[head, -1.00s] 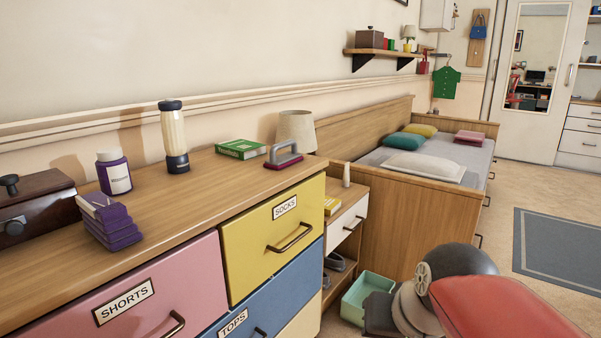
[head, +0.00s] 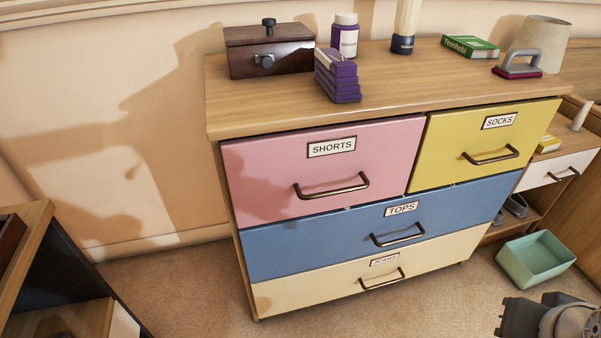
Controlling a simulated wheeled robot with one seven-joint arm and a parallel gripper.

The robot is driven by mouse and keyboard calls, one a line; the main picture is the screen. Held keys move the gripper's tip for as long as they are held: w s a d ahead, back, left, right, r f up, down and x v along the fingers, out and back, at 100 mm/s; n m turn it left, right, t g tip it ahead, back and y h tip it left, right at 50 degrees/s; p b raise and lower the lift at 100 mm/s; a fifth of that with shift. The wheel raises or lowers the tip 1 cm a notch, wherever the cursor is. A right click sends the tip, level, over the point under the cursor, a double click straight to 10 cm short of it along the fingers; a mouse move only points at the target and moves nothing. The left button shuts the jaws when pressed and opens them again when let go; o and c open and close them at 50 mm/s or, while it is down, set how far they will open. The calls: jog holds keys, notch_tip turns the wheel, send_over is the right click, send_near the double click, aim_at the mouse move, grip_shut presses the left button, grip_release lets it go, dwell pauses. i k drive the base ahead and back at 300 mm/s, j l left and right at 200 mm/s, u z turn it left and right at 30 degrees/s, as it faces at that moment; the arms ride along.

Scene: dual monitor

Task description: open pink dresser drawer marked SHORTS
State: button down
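The pink drawer (head: 285,178) marked SHORTS is at the upper left of the wooden dresser (head: 300,108) and is shut. Its white label (head: 331,147) sits above a dark bar handle (head: 332,188). The end of my arm, with my gripper (head: 518,318), shows at the bottom right, well right of and below the pink drawer and apart from it. The fingers cannot be made out, and the lower part is cut off by the frame edge.
Yellow SOCKS (head: 482,150), blue TOPS (head: 350,232) and cream (head: 330,290) drawers are shut. A dark box (head: 270,55), purple stack (head: 337,82) and bottles stand on top. A green bin (head: 535,258) is on the floor at right. Carpet before the dresser is clear.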

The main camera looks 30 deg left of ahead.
aim_at(274, 177)
jog(key=u, duration=1.25)
jog(key=k+j+z, duration=0.2)
jog(key=j, duration=0.15)
jog(key=k+j+z, duration=0.2)
jog(key=i+j, duration=0.05)
jog(key=j, duration=0.05)
